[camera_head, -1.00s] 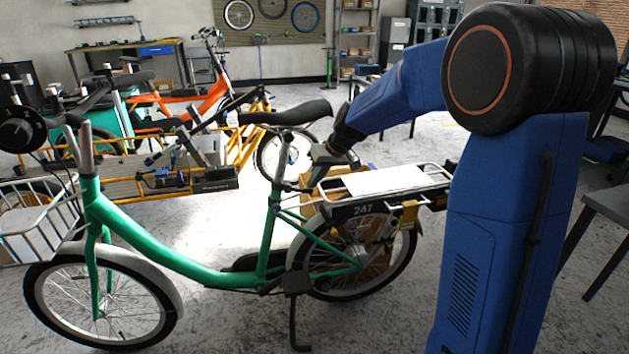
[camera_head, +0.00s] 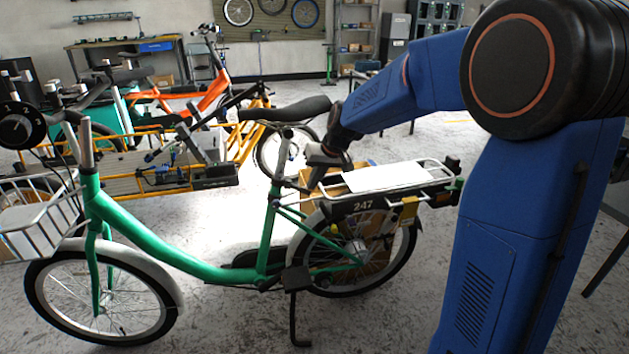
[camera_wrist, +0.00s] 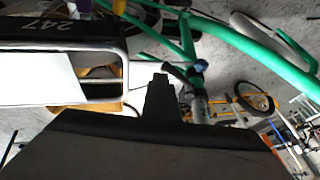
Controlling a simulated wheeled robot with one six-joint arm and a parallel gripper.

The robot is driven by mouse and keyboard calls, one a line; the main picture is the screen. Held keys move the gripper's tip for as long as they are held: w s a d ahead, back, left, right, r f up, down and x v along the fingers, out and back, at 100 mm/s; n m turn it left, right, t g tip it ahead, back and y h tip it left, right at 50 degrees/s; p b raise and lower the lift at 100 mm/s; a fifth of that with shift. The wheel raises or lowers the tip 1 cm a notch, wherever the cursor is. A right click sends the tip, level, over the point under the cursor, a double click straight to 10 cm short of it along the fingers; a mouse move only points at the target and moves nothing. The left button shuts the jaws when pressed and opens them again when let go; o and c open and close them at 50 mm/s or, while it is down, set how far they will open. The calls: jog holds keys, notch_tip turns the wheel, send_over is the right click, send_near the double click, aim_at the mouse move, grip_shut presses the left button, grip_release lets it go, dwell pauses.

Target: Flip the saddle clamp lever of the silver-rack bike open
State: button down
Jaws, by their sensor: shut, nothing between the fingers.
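The green bike (camera_head: 180,257) with the silver rack (camera_head: 430,167) stands upright on its stand, number 247 on its side. Its black saddle (camera_head: 288,111) sits on a seat post (camera_head: 284,155). The saddle clamp (camera_head: 281,184) is at the top of the seat tube; the lever is too small there to tell its position. In the wrist view a dark lever-like part (camera_wrist: 179,72) shows by the clamp and the grey seat post (camera_wrist: 200,107). My gripper (camera_head: 312,185) is shut and empty, just behind the seat post, beside the rack's front end. Its fingertips (camera_wrist: 160,78) appear close to the dark part, apparently apart from it.
A white plate (camera_head: 385,179) lies on the rack, close to my gripper. A cardboard box (camera_head: 318,190) stands behind the bike. An orange bike (camera_head: 190,103) and a yellow cargo bike (camera_head: 245,140) stand farther back. Open floor (camera_head: 210,215) lies between them and the green bike.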

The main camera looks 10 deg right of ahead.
aim_at(293, 185)
jog(key=s+a+r+m+g+h, duration=0.1)
jog(key=s+a+m+g+h, duration=0.1)
jog(key=a+m, duration=0.4)
jog(key=s+m+h, duration=0.1)
jog(key=m+h, duration=0.1)
jog(key=m, duration=0.3)
jog(key=shift+s+a+r+m, duration=0.3)
jog(key=shift+a+r+m, duration=0.05)
jog(key=shift+a+m, duration=0.05)
jog(key=shift+s, duration=0.15)
jog(key=shift+s, duration=0.65)
